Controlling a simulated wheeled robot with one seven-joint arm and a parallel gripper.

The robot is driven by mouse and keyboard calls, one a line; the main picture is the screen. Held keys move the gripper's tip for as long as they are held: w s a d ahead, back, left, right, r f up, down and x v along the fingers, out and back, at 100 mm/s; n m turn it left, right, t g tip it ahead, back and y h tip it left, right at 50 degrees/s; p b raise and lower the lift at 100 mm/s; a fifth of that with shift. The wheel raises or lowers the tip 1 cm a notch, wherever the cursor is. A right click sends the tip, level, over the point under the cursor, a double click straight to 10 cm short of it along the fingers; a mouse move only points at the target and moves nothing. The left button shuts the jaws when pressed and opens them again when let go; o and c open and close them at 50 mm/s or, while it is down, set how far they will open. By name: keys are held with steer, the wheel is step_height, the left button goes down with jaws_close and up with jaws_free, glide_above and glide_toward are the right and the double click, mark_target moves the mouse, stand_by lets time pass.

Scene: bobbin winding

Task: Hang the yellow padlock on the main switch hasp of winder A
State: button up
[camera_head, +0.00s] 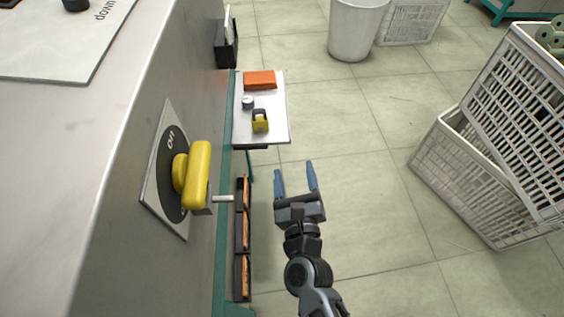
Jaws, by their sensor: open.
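The yellow padlock (260,124) sits on a small white shelf (273,103) that juts out from the machine's side; its shackle looks dark. The main switch is a yellow handle (198,176) on a black round plate marked "on" (166,152), on the grey machine side at left. A small metal hasp pin (223,198) sticks out to the right from under the handle. Nothing hangs on it. My gripper (295,166) is open and empty, its blue fingers pointing away from me. It is in front of the shelf and right of the switch, apart from both.
An orange block (260,79) and a small round gauge-like item (247,102) share the shelf. A dark rack with orange pieces (243,240) runs low along the machine. White crates (466,185) stand at right, a white bin (352,30) behind. Floor between is clear.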

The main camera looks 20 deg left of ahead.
mark_target(260, 126)
steer(key=w+a+m+b, duration=0.1)
steer(key=w+a, duration=0.1)
steer(key=a, duration=0.2)
steer(key=w+a+m+b, duration=0.1)
steer(key=w+a, duration=0.2)
steer(key=w+a+m+b, duration=0.1)
steer(key=w+a+b, duration=0.1)
steer(key=a, duration=0.2)
steer(key=shift+w+a+r, duration=0.15)
steer(key=shift+w+a, duration=0.2)
steer(key=shift+w, duration=0.05)
steer(key=shift+w+a+r+b, duration=0.1)
steer(key=shift+w+a+b, duration=0.25)
steer(key=shift+w, duration=0.25)
steer(key=shift+g+y, duration=0.3)
steer(key=shift+y, duration=0.1)
steer(key=c, duration=1.2)
step_height(260, 126, up, 5)
steer(key=p, duration=0.5)
steer(key=shift+r, duration=0.15)
